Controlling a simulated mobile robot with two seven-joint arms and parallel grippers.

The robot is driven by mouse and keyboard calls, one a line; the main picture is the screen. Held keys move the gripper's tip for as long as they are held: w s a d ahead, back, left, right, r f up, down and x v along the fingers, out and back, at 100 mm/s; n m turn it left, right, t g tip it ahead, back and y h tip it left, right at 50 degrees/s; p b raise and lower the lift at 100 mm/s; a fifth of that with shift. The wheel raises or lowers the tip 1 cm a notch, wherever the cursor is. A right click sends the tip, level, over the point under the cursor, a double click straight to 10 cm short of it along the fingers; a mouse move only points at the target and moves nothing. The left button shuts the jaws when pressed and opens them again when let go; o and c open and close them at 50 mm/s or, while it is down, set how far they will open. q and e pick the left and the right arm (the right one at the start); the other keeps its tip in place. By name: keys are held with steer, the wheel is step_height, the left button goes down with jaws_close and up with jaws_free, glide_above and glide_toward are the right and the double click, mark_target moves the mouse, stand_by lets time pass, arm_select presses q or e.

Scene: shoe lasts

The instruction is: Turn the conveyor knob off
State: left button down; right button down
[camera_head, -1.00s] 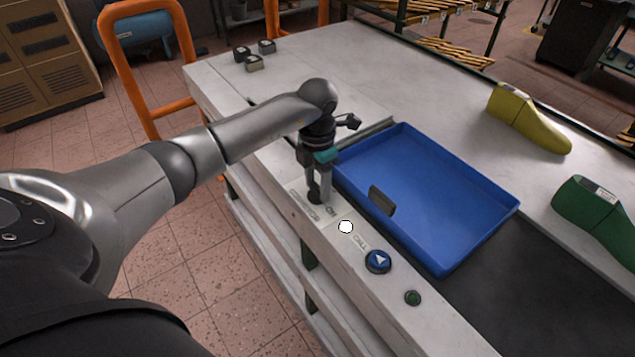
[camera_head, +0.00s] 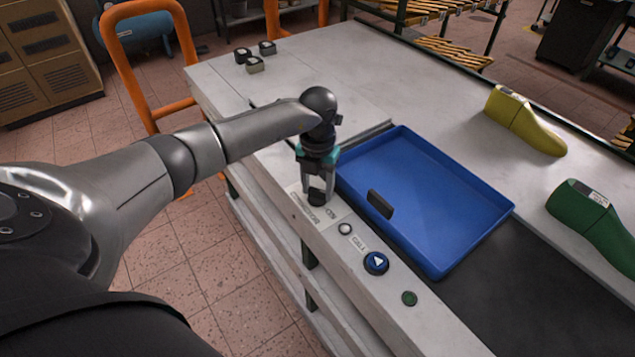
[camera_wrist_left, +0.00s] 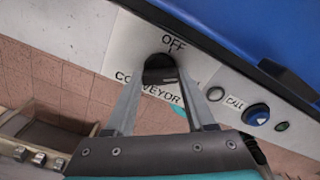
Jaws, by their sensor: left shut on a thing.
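The black conveyor knob (camera_wrist_left: 158,64) sits on a white label plate on the panel, with the word OFF above it and CONVEYOR below it in the left wrist view. My left gripper (camera_wrist_left: 160,78) is shut on the knob, one finger on each side. In the head view my left gripper (camera_head: 317,196) points down onto the panel at the table's edge, and its fingers mostly hide the knob. A small round lamp (camera_head: 345,228) beside the plate looks grey and unlit. My right gripper is not in view.
A blue tray (camera_head: 455,257) lies close to the right of my left gripper. A blue call button (camera_head: 376,263) and a green button (camera_head: 409,298) sit nearer on the panel. Yellow (camera_head: 524,122) and green (camera_head: 592,222) shoe lasts stand farther right.

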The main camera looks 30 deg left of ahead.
mark_target(318, 190)
arm_select(q)
steer(key=n+p, duration=0.1)
steer(key=n, duration=0.2)
steer(key=n+p, duration=0.2)
steer(key=n, duration=0.1)
steer(key=shift+r+n, duration=0.2)
steer(key=shift+n, duration=0.1)
steer(key=n+p, duration=0.2)
steer(key=n, duration=0.2)
steer(key=shift+w+a+f+n+p, duration=0.1)
steer(key=shift+n+p, duration=0.2)
steer(key=shift+n, duration=0.4)
steer(key=shift+c, duration=1.2)
jaws_free()
steer(key=shift+f, duration=0.1)
step_height(318, 190, up, 15)
steer(key=shift+r+p, duration=0.2)
steer(key=shift+p, duration=0.1)
